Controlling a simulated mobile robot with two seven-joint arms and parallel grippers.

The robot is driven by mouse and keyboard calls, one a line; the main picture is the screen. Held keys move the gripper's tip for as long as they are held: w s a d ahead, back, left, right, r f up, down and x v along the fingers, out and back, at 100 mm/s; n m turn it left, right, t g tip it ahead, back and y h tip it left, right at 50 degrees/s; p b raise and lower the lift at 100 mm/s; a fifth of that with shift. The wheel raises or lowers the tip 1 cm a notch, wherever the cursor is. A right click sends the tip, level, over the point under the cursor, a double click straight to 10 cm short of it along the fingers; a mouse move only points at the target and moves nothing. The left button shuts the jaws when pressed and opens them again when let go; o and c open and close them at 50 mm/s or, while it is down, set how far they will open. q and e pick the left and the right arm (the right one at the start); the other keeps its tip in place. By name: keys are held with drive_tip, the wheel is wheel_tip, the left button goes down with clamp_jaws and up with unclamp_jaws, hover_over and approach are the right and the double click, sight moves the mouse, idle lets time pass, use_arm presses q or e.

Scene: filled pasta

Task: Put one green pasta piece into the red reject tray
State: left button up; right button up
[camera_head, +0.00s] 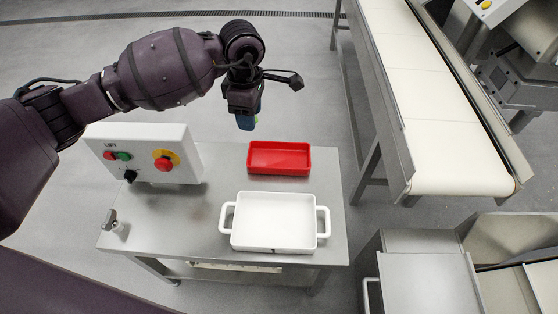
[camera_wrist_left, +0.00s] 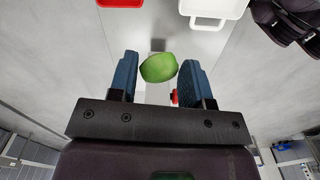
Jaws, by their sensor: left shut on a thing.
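My left gripper (camera_head: 247,121) is raised above the back of the steel table, a little to the left of and behind the red reject tray (camera_head: 279,159). It is shut on a green pasta piece (camera_wrist_left: 159,68), seen between the blue fingertips in the left wrist view. In the head view the fingers hide nearly all of the piece. The red tray looks empty; its edge also shows at the top of the left wrist view (camera_wrist_left: 121,3). My right gripper is not in view.
A white two-handled dish (camera_head: 274,222), empty, stands in front of the red tray. A control box (camera_head: 145,153) with buttons stands at the table's left. The steel table (camera_head: 180,215) is bare between them. A conveyor (camera_head: 455,155) runs along the right, across a gap.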

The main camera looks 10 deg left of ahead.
use_arm(q)
drive_tip(key=w+f+n, duration=0.1)
drive_tip(key=w+n, duration=0.4)
drive_tip(key=n, duration=2.3)
hover_over(270, 160)
wheel_tip(270, 160, down, 5)
wheel_tip(270, 160, down, 16)
drive_tip(key=b, duration=0.7)
drive_tip(key=shift+s, duration=0.15)
drive_tip(key=shift+f+b, duration=0.15)
drive_tip(key=shift+b, duration=0.3)
wheel_tip(270, 160, down, 4)
drive_tip(key=shift+s+r+b, duration=0.1)
drive_tip(key=shift+b, duration=0.9)
drive_tip(key=shift+f, duration=0.4)
drive_tip(key=shift+w+r, duration=0.2)
drive_tip(key=shift+r, duration=0.15)
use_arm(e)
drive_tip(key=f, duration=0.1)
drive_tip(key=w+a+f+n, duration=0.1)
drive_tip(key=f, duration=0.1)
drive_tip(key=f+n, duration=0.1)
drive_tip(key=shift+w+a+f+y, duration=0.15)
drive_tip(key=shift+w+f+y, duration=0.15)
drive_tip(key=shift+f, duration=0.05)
